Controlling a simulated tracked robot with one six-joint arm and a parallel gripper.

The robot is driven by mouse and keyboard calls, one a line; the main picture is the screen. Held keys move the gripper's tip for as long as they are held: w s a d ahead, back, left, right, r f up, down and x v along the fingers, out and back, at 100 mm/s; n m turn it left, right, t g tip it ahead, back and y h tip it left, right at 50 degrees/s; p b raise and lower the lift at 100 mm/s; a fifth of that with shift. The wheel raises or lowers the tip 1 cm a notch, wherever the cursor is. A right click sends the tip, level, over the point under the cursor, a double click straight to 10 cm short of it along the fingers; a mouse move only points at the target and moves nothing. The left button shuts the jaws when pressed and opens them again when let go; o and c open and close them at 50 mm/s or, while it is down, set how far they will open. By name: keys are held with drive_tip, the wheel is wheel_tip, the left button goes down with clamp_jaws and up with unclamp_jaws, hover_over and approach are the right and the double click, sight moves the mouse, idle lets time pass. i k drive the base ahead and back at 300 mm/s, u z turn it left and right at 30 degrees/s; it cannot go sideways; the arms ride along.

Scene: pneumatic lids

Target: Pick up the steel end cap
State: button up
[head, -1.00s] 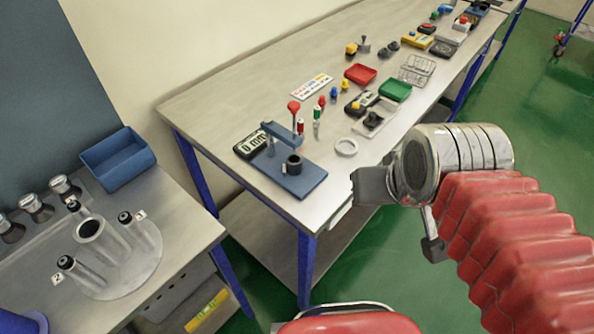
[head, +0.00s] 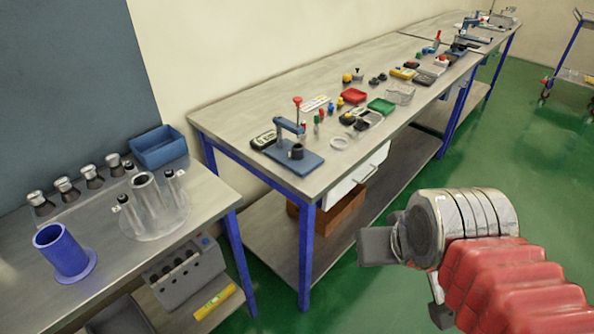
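Several steel, cap-like pieces stand in a row at the back of the left bench, the nearest (head: 40,203) at far left and the farthest (head: 115,165) by the blue bin. I cannot tell from their shape which is the steel end cap. A clear round stand (head: 160,222) with upright tubes is in front of them. My gripper (head: 380,246) is at the lower right, over the green floor and well away from the left bench. It is seen from behind and side, so its fingers and opening are not clear.
A blue tube (head: 64,253) stands at the left bench's front left. A blue bin (head: 158,147) is at its back right. The long bench (head: 235,118) holds a blue press (head: 293,158), trays and small parts. Green floor (head: 520,150) is free at right.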

sight(297, 147)
drive_tip(key=k, duration=0.75)
drive_tip(key=u, duration=0.8)
drive_tip(key=i, duration=1.65)
drive_tip(key=u, duration=0.1)
